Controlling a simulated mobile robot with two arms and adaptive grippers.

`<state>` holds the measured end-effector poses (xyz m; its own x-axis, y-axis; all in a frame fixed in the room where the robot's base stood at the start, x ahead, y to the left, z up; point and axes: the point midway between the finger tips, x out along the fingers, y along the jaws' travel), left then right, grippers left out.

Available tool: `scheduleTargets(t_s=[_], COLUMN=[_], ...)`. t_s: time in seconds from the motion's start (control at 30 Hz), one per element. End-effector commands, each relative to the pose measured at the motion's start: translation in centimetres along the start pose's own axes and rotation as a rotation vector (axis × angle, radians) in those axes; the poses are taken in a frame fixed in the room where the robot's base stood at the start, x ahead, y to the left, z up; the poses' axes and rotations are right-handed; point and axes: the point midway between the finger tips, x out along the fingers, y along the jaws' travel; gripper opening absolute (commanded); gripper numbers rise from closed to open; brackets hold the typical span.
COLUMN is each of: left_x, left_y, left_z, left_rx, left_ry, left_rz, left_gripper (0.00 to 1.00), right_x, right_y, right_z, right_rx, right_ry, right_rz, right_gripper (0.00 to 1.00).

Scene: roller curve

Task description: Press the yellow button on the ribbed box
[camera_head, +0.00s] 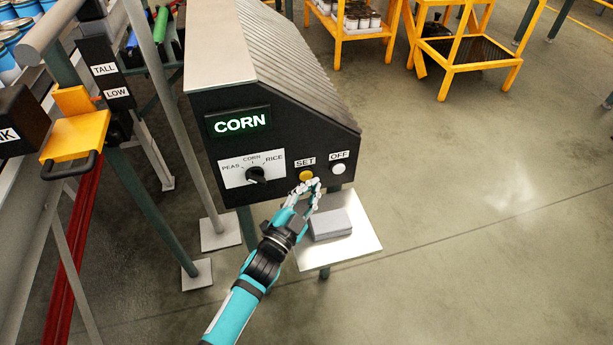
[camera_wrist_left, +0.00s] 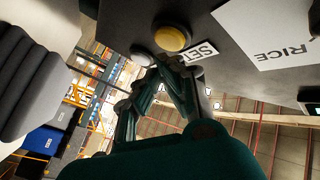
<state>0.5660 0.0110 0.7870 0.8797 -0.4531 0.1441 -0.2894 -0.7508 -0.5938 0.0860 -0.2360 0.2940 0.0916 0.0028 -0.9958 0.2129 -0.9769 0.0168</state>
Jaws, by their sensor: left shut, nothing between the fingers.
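The ribbed box (camera_head: 215,150) is dark with a sloped, ribbed top and a lit CORN display (camera_head: 238,122). The round yellow button (camera_head: 306,176) sits on its front face under the SET label. My left gripper (camera_head: 314,184) is shut and empty, its fingertips just below and right of the yellow button. In the left wrist view the yellow button (camera_wrist_left: 172,38) is large, and the fingertips (camera_wrist_left: 158,62) of my left gripper are close by it. I cannot tell whether they touch the panel. My right gripper is not in view.
A white button (camera_head: 338,169) labelled OFF is right of the yellow one. A dial (camera_head: 256,175) marked PEAS, CORN, RICE is to its left. A pale plate with a grey block (camera_head: 330,225) is below the box. Yellow stands (camera_head: 465,60) are at the back; open floor lies right.

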Motion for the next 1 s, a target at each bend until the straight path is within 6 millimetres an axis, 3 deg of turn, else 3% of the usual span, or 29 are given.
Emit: scheduleTargets(t_s=[1.0], left_x=[0.61], left_y=[-0.46], left_z=[0.43], left_rx=[0.000], left_ry=[0.000], left_rz=[0.000], left_gripper=[0.00], right_x=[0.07], right_y=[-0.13], right_z=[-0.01], right_rx=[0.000], right_ry=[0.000], right_rz=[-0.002], right_gripper=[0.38])
